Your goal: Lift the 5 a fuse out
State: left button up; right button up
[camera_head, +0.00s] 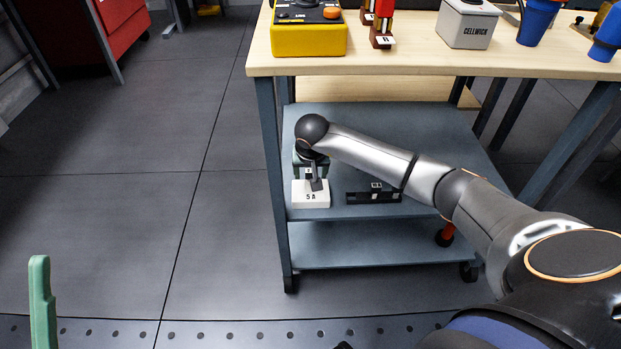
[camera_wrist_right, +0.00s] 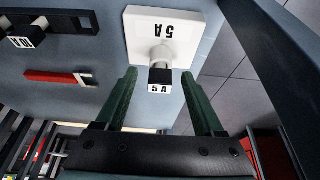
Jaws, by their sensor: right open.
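A white block marked 5 A (camera_head: 310,196) sits on the top shelf of a grey-blue cart; it also shows in the right wrist view (camera_wrist_right: 178,28). The 5 A fuse (camera_wrist_right: 160,78), dark with a white label, stands on a round white post of this block. My right gripper (camera_wrist_right: 160,74) is open, its green fingers on either side of the fuse with gaps showing. In the head view the right gripper (camera_head: 313,177) is over the block and partly hidden by its own wrist. One green finger of my left gripper (camera_head: 41,300) shows at the lower left.
A black holder (camera_head: 372,198) with a labelled fuse lies right of the block on the cart shelf (camera_head: 440,135). A red tool (camera_wrist_right: 57,77) lies nearby.

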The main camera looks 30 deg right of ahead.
grip_shut()
dwell(0.4)
jog(key=shift+r, duration=0.15)
jog(key=shift+r, duration=0.3)
jog(key=r, duration=0.1)
jog(key=r+p, duration=0.1)
jog(key=r, duration=0.1)
jog(key=shift+s+r+p, duration=0.2)
jog(key=shift+s+p, duration=0.05)
jog(key=shift+p, duration=0.15)
pick_arm(q)
notch_tip(320, 180, up, 7)
jog(key=p, duration=0.4)
jog(key=shift+a+m+p, duration=0.3)
jog(key=shift+a+p, duration=0.1)
pick_arm(e)
jog(key=s+r, duration=0.8)
jog(key=s, duration=0.5)
jog(key=shift+s+a+r, duration=0.15)
jog(key=shift+s+r, duration=0.1)
jog(key=shift+r, duration=0.15)
